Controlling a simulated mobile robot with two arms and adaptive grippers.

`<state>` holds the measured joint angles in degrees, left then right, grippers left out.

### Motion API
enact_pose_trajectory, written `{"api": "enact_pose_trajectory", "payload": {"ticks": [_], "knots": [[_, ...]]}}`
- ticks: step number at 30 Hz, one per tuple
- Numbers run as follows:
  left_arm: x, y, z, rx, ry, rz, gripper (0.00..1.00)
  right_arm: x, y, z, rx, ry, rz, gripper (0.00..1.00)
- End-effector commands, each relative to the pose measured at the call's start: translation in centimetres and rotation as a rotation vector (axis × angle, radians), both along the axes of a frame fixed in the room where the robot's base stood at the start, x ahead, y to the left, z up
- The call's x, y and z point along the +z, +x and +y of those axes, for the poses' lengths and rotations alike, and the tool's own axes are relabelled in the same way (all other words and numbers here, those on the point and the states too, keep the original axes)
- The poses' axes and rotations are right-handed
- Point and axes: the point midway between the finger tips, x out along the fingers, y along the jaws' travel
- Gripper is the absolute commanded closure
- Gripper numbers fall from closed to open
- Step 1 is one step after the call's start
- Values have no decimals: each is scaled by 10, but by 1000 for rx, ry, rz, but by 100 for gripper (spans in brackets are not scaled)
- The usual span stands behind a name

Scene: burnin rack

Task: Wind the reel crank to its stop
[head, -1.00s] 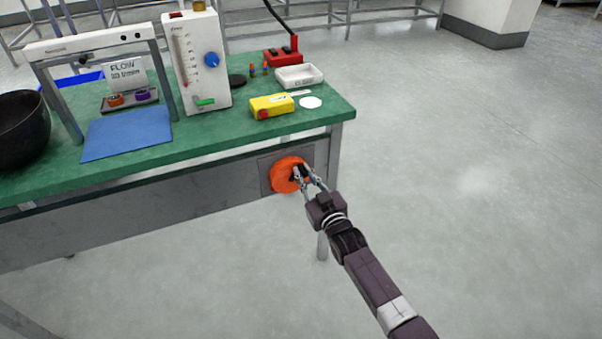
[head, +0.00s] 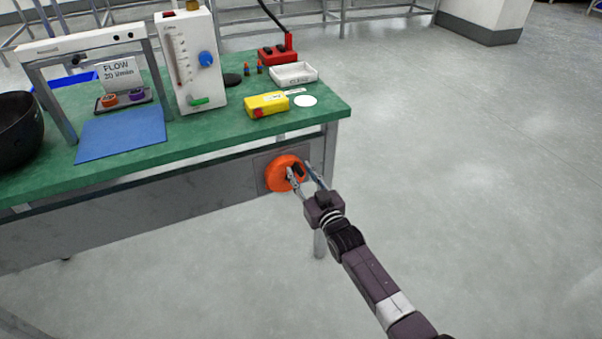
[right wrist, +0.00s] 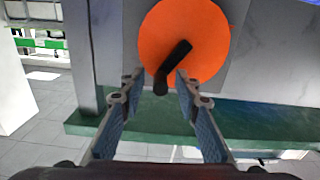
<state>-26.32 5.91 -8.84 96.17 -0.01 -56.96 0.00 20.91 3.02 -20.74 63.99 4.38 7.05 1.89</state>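The reel (head: 278,176) is an orange disc on a grey plate on the front of the bench, near its right end. Its black crank (right wrist: 174,60) lies slanted across the disc in the right wrist view, with its knob end at the lower left. My right gripper (head: 300,170) is at the reel with its fingers spread apart. In the right wrist view, the knob end shows between the two fingertips, with a gap visible on each side. I cannot tell how deep the knob sits between them. My left gripper is not in view.
The green bench top (head: 210,130) holds a yellow box (head: 266,105), a white tray (head: 293,74), a white flow meter (head: 190,62) and a blue mat (head: 122,133). A bench leg (head: 319,232) stands below the reel. The floor on the right is clear.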

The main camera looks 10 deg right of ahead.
Motion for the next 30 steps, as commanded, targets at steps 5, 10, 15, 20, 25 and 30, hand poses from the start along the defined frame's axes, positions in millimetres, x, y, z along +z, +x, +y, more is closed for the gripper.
{"api": "enact_pose_trajectory", "payload": {"ticks": [5,10,15,20,25,30], "knots": [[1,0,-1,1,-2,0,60,1,0,0,0,1,-2,70],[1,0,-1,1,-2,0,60,0,-8,-3,0,1,-2,70],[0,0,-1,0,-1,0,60,0,-30,-10,0,0,0,70],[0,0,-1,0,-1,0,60,-1,-56,-18,0,0,0,70],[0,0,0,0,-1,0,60,0,-84,-27,0,0,0,70],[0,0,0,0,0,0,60,0,-104,-34,-1,-1,0,70]]}}
